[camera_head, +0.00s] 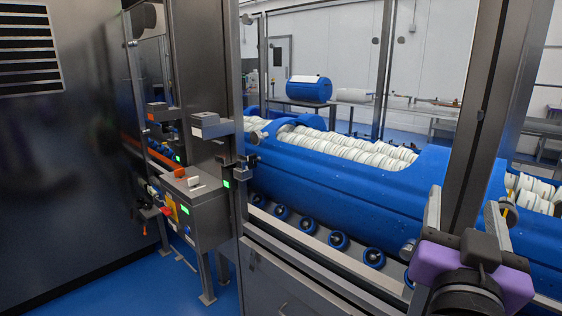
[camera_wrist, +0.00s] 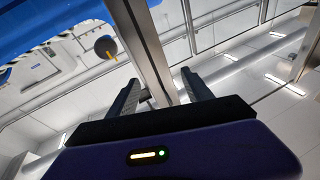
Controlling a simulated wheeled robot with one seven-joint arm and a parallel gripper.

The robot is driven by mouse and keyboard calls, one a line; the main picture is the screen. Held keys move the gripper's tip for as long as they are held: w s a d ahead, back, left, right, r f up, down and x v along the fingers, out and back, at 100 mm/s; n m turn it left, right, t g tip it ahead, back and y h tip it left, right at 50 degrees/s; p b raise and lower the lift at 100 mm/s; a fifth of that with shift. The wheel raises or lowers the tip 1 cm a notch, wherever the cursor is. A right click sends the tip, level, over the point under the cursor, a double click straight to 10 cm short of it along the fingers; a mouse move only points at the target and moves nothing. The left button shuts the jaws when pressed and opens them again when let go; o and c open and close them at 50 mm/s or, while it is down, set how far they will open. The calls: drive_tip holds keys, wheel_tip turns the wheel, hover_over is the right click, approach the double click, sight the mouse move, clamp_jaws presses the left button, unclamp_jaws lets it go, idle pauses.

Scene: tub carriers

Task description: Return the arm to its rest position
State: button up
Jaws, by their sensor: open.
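My gripper (camera_head: 463,200) is at the lower right of the head view, a purple body with two grey fingers pointing up. Its fingers are apart with nothing between them. In front of it in the head view are a steel post (camera_head: 487,120) and a blue tub carrier (camera_head: 340,190) filled with rows of white tubs. In the wrist view my gripper (camera_wrist: 160,80) also shows open and empty, its fingers either side of a metal post (camera_wrist: 143,45). The wrist view is tilted toward the ceiling and walls. I cannot tell the gap between the fingers and the post.
The blue carrier lies on a roller conveyor (camera_head: 327,240) with blue wheels behind steel framing. A control box (camera_head: 195,205) with green lights stands at the left, beside a dark cabinet (camera_head: 60,150). Another blue carrier (camera_head: 309,89) sits on a rear table. Blue floor is clear at lower left.

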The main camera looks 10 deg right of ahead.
drive_tip(key=s+a+f+n+t+y+p, duration=0.1)
drive_tip(key=s+a+f+n+t+y, duration=0.4)
drive_tip(key=a+f+n+y, duration=0.85)
drive_tip(key=s+d+f+m+g, duration=0.1)
drive_tip(key=s+f+g, duration=0.1)
drive_tip(key=s+f, duration=0.3)
drive_tip(key=s+d+f+m+g+p, duration=0.1)
drive_tip(key=s+f, duration=0.4)
drive_tip(key=s, duration=0.6)
drive_tip(key=s+d+f+m+g+p, duration=0.1)
drive_tip(key=s+f+m+g, duration=0.1)
drive_tip(key=s+f, duration=0.3)
drive_tip(key=s+g+h, duration=0.1)
drive_tip(key=s, duration=0.3)
drive_tip(key=shift+m, duration=0.35)
drive_tip(key=shift+f, duration=0.1)
